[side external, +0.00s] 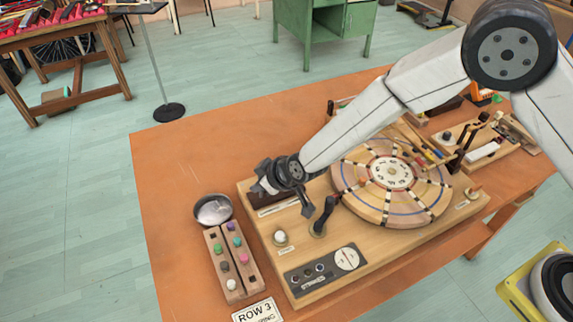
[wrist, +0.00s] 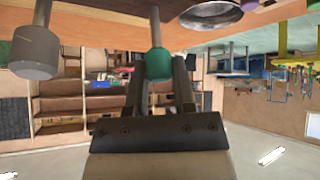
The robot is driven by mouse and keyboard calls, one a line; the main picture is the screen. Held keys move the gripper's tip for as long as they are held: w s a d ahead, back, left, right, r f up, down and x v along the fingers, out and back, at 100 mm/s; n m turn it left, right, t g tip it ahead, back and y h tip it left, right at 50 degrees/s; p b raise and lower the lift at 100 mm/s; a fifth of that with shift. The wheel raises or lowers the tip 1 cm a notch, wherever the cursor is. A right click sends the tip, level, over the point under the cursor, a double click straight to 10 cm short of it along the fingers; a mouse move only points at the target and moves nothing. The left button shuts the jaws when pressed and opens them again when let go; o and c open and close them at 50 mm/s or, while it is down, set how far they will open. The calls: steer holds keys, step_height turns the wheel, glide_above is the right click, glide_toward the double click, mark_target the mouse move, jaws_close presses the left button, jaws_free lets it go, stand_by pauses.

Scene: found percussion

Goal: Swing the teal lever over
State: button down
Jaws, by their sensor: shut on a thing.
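The teal lever shows its round teal knob (wrist: 158,64) in the wrist view, on a pale stem that meets the board at the top of this upside-down picture. My gripper (wrist: 160,80) has its two dark fingers on either side of the knob, shut on it. In the side view my gripper (side external: 265,183) is low over the left part of the wooden board (side external: 260,240). The teal knob is hidden there by my gripper and wrist.
A dark lever (side external: 323,213) stands close to the right of my gripper. A white knob (side external: 280,237) is in front. The round segmented disc (side external: 391,174) lies to the right. A metal bowl (side external: 212,210) and a peg block (side external: 218,255) stand left. A grey knob (wrist: 34,52) shows in the wrist view.

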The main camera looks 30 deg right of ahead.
steer(key=shift+w+d+g, duration=0.2)
steer(key=shift+w+g, duration=0.75)
steer(key=shift+g, duration=0.25)
steer(key=shift+w+f+m+g, duration=0.1)
steer(key=shift+w+m+g, duration=0.15)
steer(key=shift+w+g, duration=0.45)
steer(key=shift+w+f+m+g, duration=0.1)
steer(key=shift+w+m+g, duration=0.15)
steer(key=shift+g, duration=0.75)
steer(key=shift+c, duration=2.2)
jaws_free()
steer(key=shift+a+r, duration=0.1)
